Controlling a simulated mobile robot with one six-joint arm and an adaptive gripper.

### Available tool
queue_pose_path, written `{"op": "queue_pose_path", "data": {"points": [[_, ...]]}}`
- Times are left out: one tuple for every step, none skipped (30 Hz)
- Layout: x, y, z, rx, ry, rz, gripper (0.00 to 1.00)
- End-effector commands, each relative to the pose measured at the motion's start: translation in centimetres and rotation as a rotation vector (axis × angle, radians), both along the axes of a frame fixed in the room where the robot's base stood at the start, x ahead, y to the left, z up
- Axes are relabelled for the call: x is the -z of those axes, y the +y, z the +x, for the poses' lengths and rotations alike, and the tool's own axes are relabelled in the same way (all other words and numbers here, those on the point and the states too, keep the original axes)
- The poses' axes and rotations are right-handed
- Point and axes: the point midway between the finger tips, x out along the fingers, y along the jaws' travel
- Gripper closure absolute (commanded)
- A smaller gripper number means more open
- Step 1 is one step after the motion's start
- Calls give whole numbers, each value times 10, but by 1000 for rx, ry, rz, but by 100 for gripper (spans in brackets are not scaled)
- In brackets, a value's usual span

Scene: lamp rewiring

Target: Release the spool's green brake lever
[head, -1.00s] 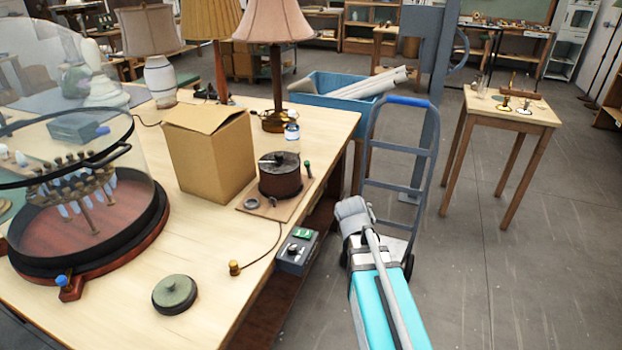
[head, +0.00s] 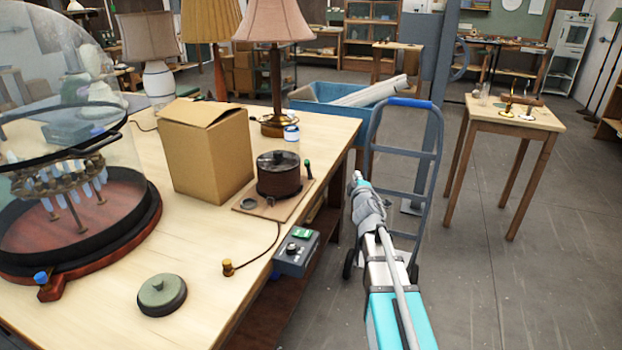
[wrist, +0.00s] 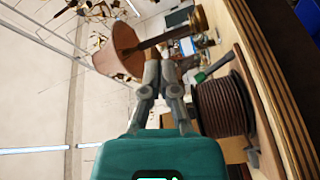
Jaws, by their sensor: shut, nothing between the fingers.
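The dark brown spool (head: 278,178) stands on a small board near the right edge of the workbench. Its green brake lever (head: 307,169) stands upright just right of the spool, with a green knob on top. In the wrist view the picture is turned sideways; the spool (wrist: 222,106) is at right and the green lever (wrist: 214,66) points left beside it. My gripper (head: 357,177) is out past the bench edge, right of the lever and apart from it. In the wrist view my gripper (wrist: 160,68) is shut and empty, with a gap to the lever.
A cardboard box (head: 206,155) stands left of the spool. A control box (head: 296,252) hangs at the bench's front right edge. A hand truck (head: 404,170) and a blue bin (head: 325,112) stand behind my arm. Lamps and a glass dome (head: 75,130) are further left.

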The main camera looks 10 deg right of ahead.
Motion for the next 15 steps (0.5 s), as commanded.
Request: {"op": "queue_pose_path", "data": {"points": [[5, 2, 5, -30, -23, -37, 100], [5, 4, 7, -50, -36, -61, 100], [5, 6, 10, -77, -54, -94, 100], [5, 9, 12, -98, -68, -118, 100], [5, 11, 13, -119, -81, -142, 100], [6, 13, 15, -146, -97, -173, 100], [7, 15, 16, -166, -109, -196, 100], [8, 17, 17, -188, -120, -220, 100], [10, 20, 19, -216, -136, -252, 100], [11, 22, 19, -238, -148, -276, 100], [12, 25, 20, -261, -158, -298, 100], [15, 29, 21, -290, -172, -329, 100], [17, 31, 22, -313, -182, -352, 100], [19, 34, 22, -336, -193, -375, 100], [22, 37, 22, -367, -205, -406, 100]]}}
